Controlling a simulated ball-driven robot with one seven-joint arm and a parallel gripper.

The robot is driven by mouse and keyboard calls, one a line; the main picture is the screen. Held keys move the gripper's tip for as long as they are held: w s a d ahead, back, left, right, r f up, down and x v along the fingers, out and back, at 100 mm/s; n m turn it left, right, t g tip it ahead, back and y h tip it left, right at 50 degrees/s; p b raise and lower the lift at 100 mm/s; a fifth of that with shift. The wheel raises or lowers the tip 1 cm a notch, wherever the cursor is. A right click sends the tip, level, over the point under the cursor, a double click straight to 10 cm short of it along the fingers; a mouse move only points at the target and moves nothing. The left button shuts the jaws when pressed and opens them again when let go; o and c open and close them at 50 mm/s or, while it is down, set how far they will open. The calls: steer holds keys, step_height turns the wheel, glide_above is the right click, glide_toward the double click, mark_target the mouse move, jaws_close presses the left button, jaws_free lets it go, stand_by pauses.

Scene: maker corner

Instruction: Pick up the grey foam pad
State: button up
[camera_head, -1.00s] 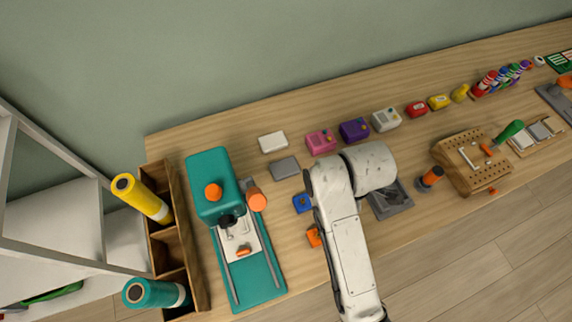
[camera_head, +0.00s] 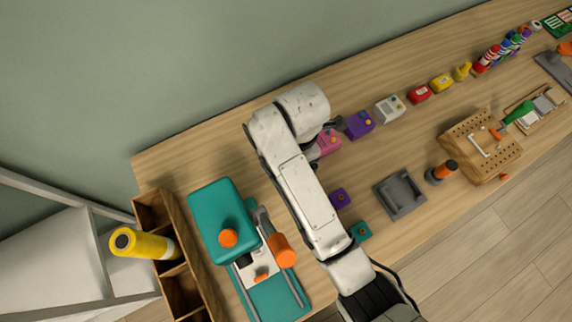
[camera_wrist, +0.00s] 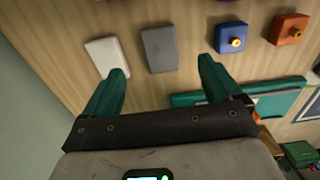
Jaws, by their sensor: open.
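The grey foam pad (camera_wrist: 159,48) lies flat on the wooden table in the wrist view, just beyond and between my fingertips. A white pad (camera_wrist: 107,57) lies beside it on the left, close to my left finger. My gripper (camera_wrist: 162,70) is open and empty, its two green fingers spread to either side of the grey pad. I see no contact with the pad. In the head view, my arm hides the grey pad, the white pad and most of my gripper.
A blue block (camera_wrist: 231,38) and an orange block (camera_wrist: 287,29) stand right of the pad. The teal press (camera_head: 212,213) stands left of my arm. Pink (camera_head: 328,142) and purple (camera_head: 358,125) boxes lie to its right. A grey tray (camera_head: 400,194) sits nearer the front.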

step_height(320, 180, down, 4)
steer(key=shift+f, duration=0.15)
steer(key=shift+s+a+f+p, duration=0.15)
steer(key=shift+f+p, duration=0.1)
steer(key=shift+f, duration=1.1)
steer(key=shift+w+a+f+p, duration=0.1)
steer(key=shift+f+p, duration=0.1)
steer(key=shift+f, duration=1.1)
steer(key=c, duration=1.1)
